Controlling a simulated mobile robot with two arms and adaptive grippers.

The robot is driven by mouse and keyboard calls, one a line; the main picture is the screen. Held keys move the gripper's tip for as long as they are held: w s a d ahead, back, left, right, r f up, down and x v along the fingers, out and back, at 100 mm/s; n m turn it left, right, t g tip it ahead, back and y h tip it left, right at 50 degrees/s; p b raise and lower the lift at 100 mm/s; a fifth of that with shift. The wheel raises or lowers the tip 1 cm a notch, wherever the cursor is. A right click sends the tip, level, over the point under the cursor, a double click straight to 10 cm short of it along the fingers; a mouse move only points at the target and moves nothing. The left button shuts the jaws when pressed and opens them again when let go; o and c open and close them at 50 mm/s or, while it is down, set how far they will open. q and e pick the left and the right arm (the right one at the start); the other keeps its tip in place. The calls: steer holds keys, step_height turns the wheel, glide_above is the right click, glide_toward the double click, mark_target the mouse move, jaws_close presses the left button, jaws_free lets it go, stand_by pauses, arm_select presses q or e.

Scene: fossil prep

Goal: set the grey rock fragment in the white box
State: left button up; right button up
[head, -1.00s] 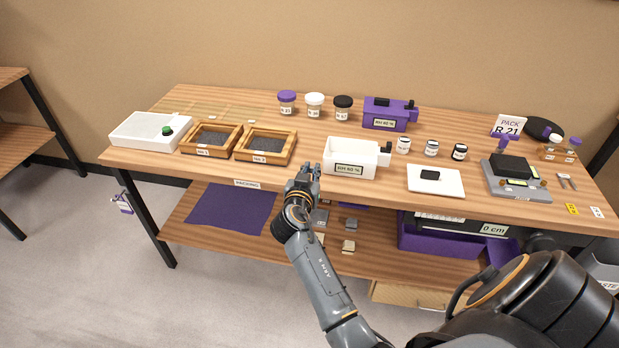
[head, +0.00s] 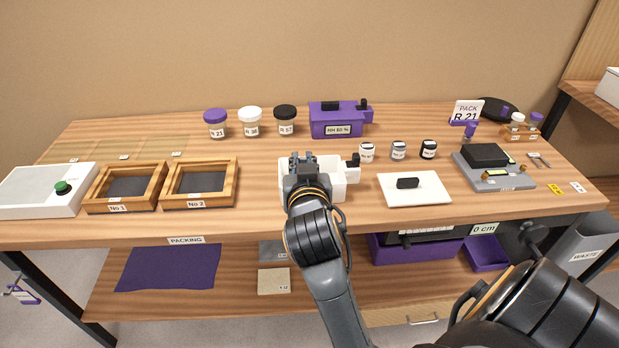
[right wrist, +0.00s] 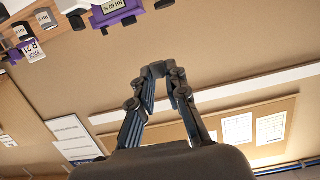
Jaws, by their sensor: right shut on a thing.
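The white box (head: 338,190) stands on the bench in the middle, with an open top and a black knob at its right end. My right gripper (head: 301,160) is raised at its left part and hides some of the box. In the right wrist view my right gripper (right wrist: 165,78) points away from the bench, towards the wall. Its fingertips are shut on a small grey piece (right wrist: 160,68), which looks like the grey rock fragment, mostly hidden by the fingers. I cannot tell the height over the box. My left gripper is not in view.
Two wooden trays (head: 233,186) are left of the white box. A white plate (head: 436,189) with a black block lies to the right. A purple box (head: 319,126) and jars (head: 250,128) stand behind. Small jars (head: 398,152) are close on the right.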

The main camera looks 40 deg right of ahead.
steer(key=w+d+f, duration=0.1)
steer(key=w+f, duration=0.3)
steer(key=w+d+f, duration=0.2)
steer(key=w+f, duration=0.1)
steer(key=f, duration=0.1)
steer(key=w+d+f, duration=0.2)
steer(key=w+f, duration=0.2)
steer(key=shift+w+d+f, duration=0.2)
steer(key=shift+w+f, duration=0.05)
steer(key=shift+w, duration=0.05)
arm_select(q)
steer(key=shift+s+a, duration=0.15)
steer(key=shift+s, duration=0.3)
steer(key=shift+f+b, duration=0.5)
arm_select(e)
steer(key=shift+f, duration=0.6)
steer(key=o, duration=0.7)
